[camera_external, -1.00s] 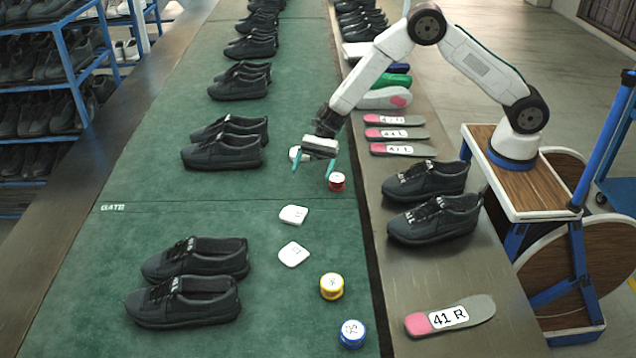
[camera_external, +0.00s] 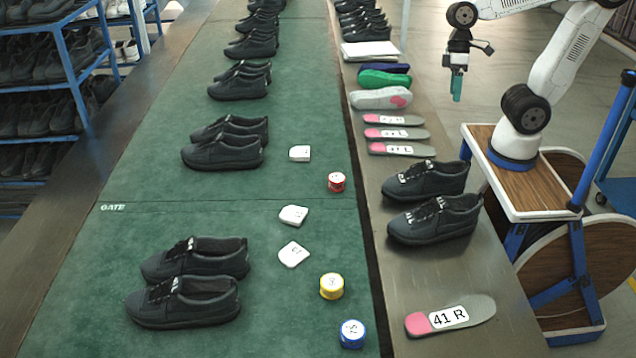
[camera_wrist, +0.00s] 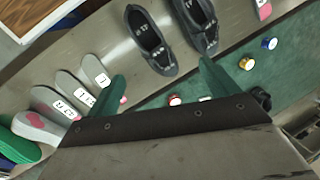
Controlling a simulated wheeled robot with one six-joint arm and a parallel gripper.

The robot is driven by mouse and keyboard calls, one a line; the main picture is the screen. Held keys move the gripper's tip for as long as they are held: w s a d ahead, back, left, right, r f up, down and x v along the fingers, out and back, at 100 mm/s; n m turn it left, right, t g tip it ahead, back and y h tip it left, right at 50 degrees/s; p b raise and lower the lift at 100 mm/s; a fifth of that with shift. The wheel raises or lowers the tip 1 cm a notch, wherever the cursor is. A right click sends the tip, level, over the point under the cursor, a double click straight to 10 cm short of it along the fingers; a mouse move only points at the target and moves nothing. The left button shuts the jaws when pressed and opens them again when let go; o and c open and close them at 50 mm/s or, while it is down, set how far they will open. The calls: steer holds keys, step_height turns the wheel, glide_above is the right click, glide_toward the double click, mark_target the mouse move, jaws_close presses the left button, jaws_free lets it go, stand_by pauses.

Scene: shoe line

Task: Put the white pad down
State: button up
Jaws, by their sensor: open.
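Three white pads lie flat on the green belt: one at the back (camera_external: 300,153) left of the red tin, one in the middle (camera_external: 293,215), and one nearer the front (camera_external: 293,254). My gripper (camera_external: 457,86) is raised to the right of the belt, beyond the grey ledge, with nothing in it. In the wrist view its two teal fingers (camera_wrist: 166,80) stand wide apart. A small part of a white pad (camera_wrist: 205,98) shows above the gripper's dark edge there; the others are hidden.
A red tin (camera_external: 337,182), a yellow tin (camera_external: 331,286) and a blue tin (camera_external: 351,334) stand on the green belt (camera_external: 200,225). Pairs of black shoes (camera_external: 222,150) stand at its left. The right ledge (camera_external: 400,290) holds insoles (camera_external: 450,316) and black shoes (camera_external: 435,220).

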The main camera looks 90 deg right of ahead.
steer(key=s+d+f+n+t+h, duration=0.1)
steer(key=s+d+n+h, duration=0.2)
steer(key=s, duration=0.5)
steer(key=shift+s+d, duration=0.25)
steer(key=shift+d, duration=0.5)
stand_by(0.4)
steer(key=shift+o, duration=0.6)
steer(key=shift+w, duration=0.1)
